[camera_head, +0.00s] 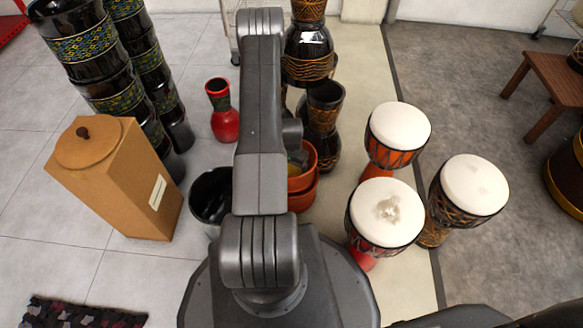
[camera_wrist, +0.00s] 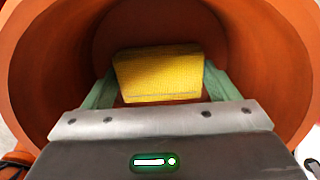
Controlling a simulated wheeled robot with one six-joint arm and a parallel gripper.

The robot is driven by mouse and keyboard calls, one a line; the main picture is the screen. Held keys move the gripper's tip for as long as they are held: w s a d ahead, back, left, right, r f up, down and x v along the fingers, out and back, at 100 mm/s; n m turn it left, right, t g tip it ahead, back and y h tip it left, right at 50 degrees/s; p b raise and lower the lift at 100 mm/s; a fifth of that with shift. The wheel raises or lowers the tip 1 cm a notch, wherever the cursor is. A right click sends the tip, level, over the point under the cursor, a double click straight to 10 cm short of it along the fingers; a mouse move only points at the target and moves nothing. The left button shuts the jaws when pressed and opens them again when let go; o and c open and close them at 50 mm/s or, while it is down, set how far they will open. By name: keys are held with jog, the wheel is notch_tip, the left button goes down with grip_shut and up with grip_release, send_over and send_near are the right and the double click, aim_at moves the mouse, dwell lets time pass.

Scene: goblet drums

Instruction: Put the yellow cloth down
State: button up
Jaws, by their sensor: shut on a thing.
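The yellow cloth (camera_wrist: 158,76) is a folded, textured block in the wrist view. My gripper (camera_wrist: 161,88) is shut on it, with one green finger on each side. The cloth and the fingers are inside the mouth of an orange-brown round vessel (camera_wrist: 262,70), whose wall surrounds them. Whether the cloth touches the vessel's bottom, I cannot tell. In the head view, orange vessels (camera_head: 305,185) show beside my arm, which hides most of my gripper and the cloth.
A black pot (camera_head: 208,196) stands left of the orange vessels. A red goblet drum (camera_head: 222,112) and a dark drum (camera_head: 323,115) stand behind. White-topped drums (camera_head: 384,214) are close on the right.

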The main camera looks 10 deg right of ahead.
aim_at(292, 168)
jog(key=o, duration=0.9)
notch_tip(292, 168, up, 12)
jog(key=p, duration=0.4)
jog(key=shift+r+p, duration=0.15)
jog(key=shift+p, duration=0.2)
notch_tip(292, 168, down, 13)
jog(key=b, duration=0.5)
jog(key=shift+r+p, duration=0.85)
jog(key=shift+r, duration=0.9)
